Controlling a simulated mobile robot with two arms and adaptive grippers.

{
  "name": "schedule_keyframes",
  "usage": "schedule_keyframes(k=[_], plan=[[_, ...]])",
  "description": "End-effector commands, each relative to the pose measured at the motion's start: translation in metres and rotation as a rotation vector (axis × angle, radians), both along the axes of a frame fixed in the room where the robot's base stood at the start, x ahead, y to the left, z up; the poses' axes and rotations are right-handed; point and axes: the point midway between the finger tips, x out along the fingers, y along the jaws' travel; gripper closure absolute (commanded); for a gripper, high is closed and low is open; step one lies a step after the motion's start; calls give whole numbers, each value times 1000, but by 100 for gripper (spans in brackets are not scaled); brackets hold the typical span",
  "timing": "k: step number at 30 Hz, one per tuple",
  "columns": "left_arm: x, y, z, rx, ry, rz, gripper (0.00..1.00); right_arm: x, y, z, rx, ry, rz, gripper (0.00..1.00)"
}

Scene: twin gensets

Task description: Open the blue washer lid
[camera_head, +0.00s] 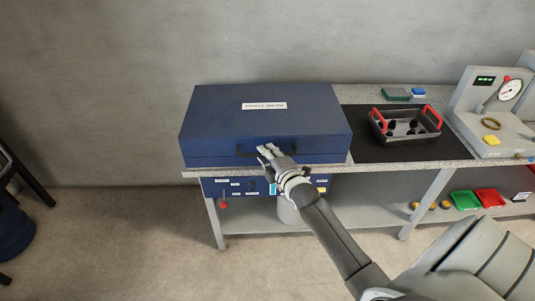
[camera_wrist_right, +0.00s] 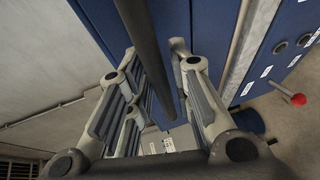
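The blue washer (camera_head: 225,120) stands on the left of the bench. Its lid is down and bears a white "PARTS WASH" label (camera_head: 264,106). A dark bar handle (camera_head: 247,150) runs along the lid's front. My right gripper (camera_head: 268,150) is at the handle's right part and hides some of it. In the right wrist view, the dark handle bar (camera_wrist_right: 146,45) passes between the spread fingers of the right gripper (camera_wrist_right: 152,55), with a gap visible on either side. The gripper looks open around the bar. My left gripper is not in view.
A black tray with red handles (camera_head: 405,125) sits on a dark mat (camera_head: 366,149) right of the washer. A gauge unit (camera_head: 490,115) stands further right. A control panel with a red knob (camera_head: 223,204) is below the washer. Green (camera_head: 465,200) and red (camera_head: 490,198) bins sit on the lower shelf.

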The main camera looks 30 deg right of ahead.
Motion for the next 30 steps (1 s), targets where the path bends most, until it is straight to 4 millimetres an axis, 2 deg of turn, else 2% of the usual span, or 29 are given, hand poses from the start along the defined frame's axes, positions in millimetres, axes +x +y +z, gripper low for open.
schedule_keyframes(k=[9,14,23,30], plan=[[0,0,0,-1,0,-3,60,2,0,0,0,0,0,80],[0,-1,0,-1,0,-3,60,2,0,0,0,0,0,100],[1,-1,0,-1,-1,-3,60,2,0,0,0,1,0,100],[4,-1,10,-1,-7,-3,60,11,0,14,13,22,1,100]])
